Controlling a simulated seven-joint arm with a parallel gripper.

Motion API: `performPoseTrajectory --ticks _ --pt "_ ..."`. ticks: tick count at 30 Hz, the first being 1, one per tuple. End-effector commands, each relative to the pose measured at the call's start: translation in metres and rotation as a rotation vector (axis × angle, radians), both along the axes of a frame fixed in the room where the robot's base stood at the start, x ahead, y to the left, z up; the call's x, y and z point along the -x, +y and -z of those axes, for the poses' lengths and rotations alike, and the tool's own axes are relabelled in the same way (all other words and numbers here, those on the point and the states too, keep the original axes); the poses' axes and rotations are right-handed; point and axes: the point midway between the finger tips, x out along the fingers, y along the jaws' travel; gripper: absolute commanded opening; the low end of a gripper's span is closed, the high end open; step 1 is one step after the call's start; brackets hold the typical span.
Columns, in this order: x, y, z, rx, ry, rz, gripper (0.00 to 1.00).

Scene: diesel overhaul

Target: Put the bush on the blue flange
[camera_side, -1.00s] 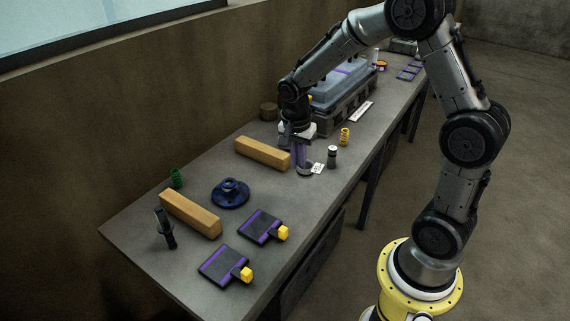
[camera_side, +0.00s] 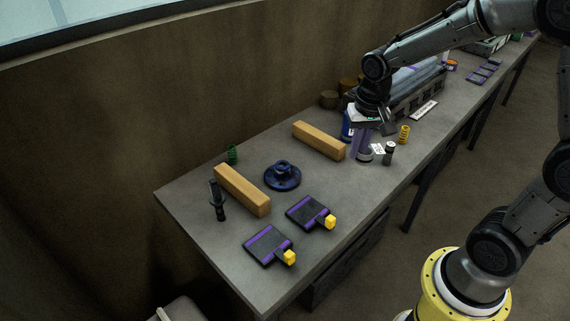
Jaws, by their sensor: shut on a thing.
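The bush, a short pale metal ring (camera_side: 364,155), is at the lower end of the purple fingers of my gripper (camera_side: 363,147), which is shut on it. The fingers point down and partly hide it. It is at or just above the bench; I cannot tell whether it touches. The blue flange (camera_side: 283,178), a round disc with a raised hub, lies flat on the bench to the left, apart from my gripper. Its hub is free.
A wooden block (camera_side: 319,140) lies between my gripper and the flange's far side; another block (camera_side: 243,189) lies left of the flange. Two purple-striped black plates (camera_side: 268,245) lie in front. A small dark cylinder (camera_side: 389,154) and yellow spring (camera_side: 404,134) stand right of my gripper.

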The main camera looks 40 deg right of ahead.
Motion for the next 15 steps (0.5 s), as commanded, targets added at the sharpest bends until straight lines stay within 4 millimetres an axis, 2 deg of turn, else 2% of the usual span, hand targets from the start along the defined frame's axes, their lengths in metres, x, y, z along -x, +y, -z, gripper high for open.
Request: performPoseTrajectory --ticks 3,9,12,15 --pt "-0.016 0.015 -0.01 0.0 -0.002 -0.214 0.0" --pt "-0.041 0.046 -0.026 0.001 -0.001 -0.527 0.0" --pt "-0.052 0.066 -0.033 0.001 0.0 -0.614 0.0" --pt "-0.056 0.076 -0.034 0.001 0.002 -0.633 0.0"
